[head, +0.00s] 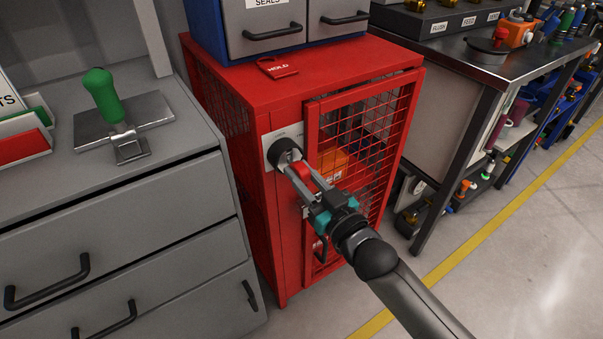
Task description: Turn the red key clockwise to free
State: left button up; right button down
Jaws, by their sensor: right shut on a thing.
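The red key (301,172) sits at a round black lock (284,153) on a light plate, on the front of a red mesh cabinet (263,108). My right gripper (300,176) reaches in from the lower right and is shut on the red key. Its fingers hide part of the key, so I cannot tell the key's exact angle. The mesh door of the cabinet stands in its frame, and an orange thing (333,162) shows behind the mesh. My left gripper is not in view.
A grey drawer cabinet (110,205) stands close on the left, with a green-handled tool (104,95) on top. A red HOLD tag (278,67) lies on the red cabinet, beside a blue drawer unit (205,30). A dark workbench (480,80) is at right. Floor is clear at lower right.

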jog(key=m+p, duration=0.1)
jog(key=m, duration=0.2)
jog(key=shift+r+p, duration=0.1)
jog(key=shift+p, duration=0.2)
jog(key=shift+m+h, duration=0.3)
jog(key=shift+m, duration=0.8)
jog(key=shift+p, duration=0.35)
jog(key=m+p, duration=0.1)
jog(key=m, duration=0.1)
jog(key=shift+m, duration=0.4)
jog(key=shift+m+h, duration=0.4)
jog(key=shift+m, duration=0.9)
